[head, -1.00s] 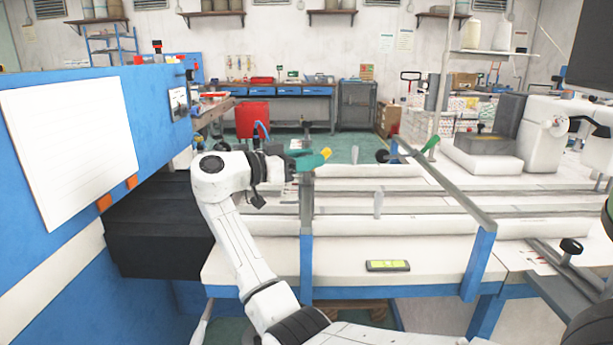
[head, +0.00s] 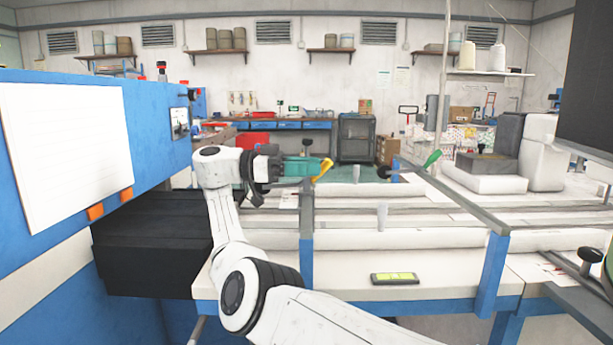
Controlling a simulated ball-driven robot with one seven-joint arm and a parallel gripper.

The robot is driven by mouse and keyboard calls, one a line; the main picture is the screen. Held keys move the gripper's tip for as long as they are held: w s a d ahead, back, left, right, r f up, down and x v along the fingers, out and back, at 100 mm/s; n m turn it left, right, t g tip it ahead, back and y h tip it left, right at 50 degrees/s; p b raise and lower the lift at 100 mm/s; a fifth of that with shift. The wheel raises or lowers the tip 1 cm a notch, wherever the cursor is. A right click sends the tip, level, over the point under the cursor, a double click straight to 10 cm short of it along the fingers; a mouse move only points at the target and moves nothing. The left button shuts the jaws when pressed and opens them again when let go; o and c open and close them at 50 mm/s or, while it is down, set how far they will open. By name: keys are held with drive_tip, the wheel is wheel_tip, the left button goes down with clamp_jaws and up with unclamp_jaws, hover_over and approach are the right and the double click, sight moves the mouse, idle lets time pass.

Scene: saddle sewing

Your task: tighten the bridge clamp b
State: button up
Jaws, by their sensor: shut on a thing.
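My gripper (head: 312,168) is at the end of my white arm, above the near-left blue post of the table's bridge frame. A second clamp lever with a green handle (head: 432,158) stands tilted on the far bar, to the right and apart from my gripper. No label shows which clamp is b.
The white table (head: 350,270) carries long white rolls and grey rails. A phone-like device with a yellow-green screen (head: 394,279) lies near its front edge. A blue panel (head: 150,150) stands close on the left, above black bellows (head: 150,240). A black knob (head: 590,255) is at right.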

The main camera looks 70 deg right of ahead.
drive_tip(key=shift+a+r+m+y+b, duration=0.1)
drive_tip(key=shift+r+m+y+b, duration=0.2)
drive_tip(key=shift+y, duration=0.1)
idle(0.3)
drive_tip(key=o, duration=1)
drive_tip(key=shift+f, duration=0.15)
